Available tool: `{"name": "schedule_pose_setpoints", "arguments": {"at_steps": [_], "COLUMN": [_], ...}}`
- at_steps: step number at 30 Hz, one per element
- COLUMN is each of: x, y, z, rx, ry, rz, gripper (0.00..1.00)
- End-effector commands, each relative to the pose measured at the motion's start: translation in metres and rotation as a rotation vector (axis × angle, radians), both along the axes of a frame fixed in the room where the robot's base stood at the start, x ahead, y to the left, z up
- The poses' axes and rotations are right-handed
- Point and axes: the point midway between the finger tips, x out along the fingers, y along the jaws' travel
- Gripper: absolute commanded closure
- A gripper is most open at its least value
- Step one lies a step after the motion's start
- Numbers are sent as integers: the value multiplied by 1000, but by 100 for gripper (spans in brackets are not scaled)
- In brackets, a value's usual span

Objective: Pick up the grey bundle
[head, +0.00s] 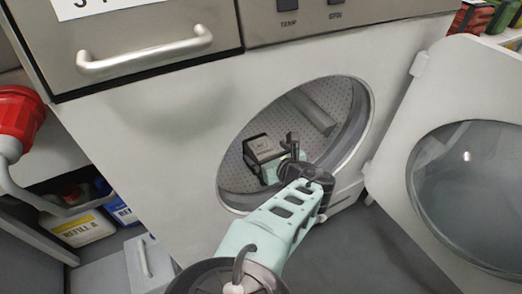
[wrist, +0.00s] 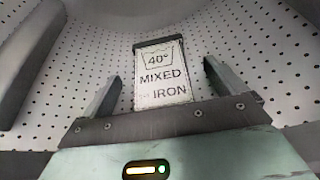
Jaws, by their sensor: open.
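The grey bundle (head: 264,148) is inside the round drum, near its left side in the head view. In the wrist view the bundle (wrist: 166,88) shows a white label reading "40° MIXED IRON" with a dark edge above it. My gripper (wrist: 161,70) is open, with one finger on each side of the label and gaps between the fingers and the bundle. The bundle's lower part is hidden behind the gripper's dark crossbar. In the head view my arm reaches through the opening, and the fingers are hard to make out.
The drum (head: 325,93) has a perforated wall and a raised rib (wrist: 28,60). Its rim surrounds my arm. The round-windowed door (head: 440,75) stands open at right. A drawer handle (head: 145,52) juts out above left. Containers (head: 78,230) sit on a low shelf at left.

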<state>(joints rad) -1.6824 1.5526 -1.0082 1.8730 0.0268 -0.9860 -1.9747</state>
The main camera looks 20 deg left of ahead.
Motion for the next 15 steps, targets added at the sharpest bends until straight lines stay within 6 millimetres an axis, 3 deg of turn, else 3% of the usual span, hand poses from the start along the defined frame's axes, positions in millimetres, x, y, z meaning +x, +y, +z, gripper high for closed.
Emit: {"name": "schedule_pose_setpoints", "arguments": {"at_steps": [7,12,13,15], "x": [-1,-1,-1,-1], "y": [0,0,0,0], "z": [0,0,0,1], "rx": [0,0,0,2], "ry": [0,0,0,-1], "rz": [0,0,0,0], "gripper": [6,54,60,60]}}
